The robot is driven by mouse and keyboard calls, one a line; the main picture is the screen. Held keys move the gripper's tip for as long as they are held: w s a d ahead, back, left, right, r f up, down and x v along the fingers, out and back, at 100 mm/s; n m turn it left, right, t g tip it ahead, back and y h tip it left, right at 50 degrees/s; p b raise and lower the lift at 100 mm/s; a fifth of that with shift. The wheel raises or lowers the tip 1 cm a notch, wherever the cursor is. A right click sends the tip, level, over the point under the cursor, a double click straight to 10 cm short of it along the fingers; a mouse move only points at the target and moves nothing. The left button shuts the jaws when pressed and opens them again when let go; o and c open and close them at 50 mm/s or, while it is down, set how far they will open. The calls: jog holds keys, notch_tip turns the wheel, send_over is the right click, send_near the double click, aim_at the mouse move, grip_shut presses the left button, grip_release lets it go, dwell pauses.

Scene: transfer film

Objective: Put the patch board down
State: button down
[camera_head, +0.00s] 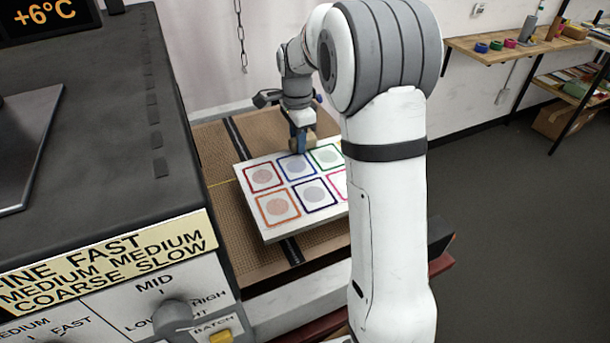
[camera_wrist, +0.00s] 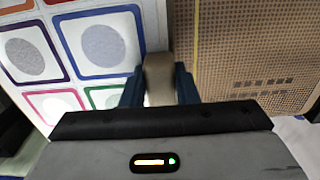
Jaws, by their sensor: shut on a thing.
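The patch board (camera_head: 259,220) is a white panel with coloured square frames around grey and reddish round patches. In the head view it lies over a brown mesh bed, slightly askew to it; I cannot tell whether it touches the bed. It also shows at the left in the wrist view (camera_wrist: 57,72). My gripper (camera_head: 299,142) is at the board's far edge. In the wrist view my gripper (camera_wrist: 159,84) has its blue fingers shut on a tan block-like grip at the board's edge. My arm hides the board's right part.
The brown mesh bed (camera_head: 225,150) has dark strips and a yellow line across it. A large grey machine (camera_head: 110,110) with a labelled control panel stands close on the left. A wooden shelf (camera_head: 500,48) with coloured rolls is at the back right. Grey floor lies open on the right.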

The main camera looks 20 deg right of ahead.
jog(key=f, duration=0.8)
jog(key=shift+a, duration=0.2)
jog(key=c, duration=1.1)
grip_release()
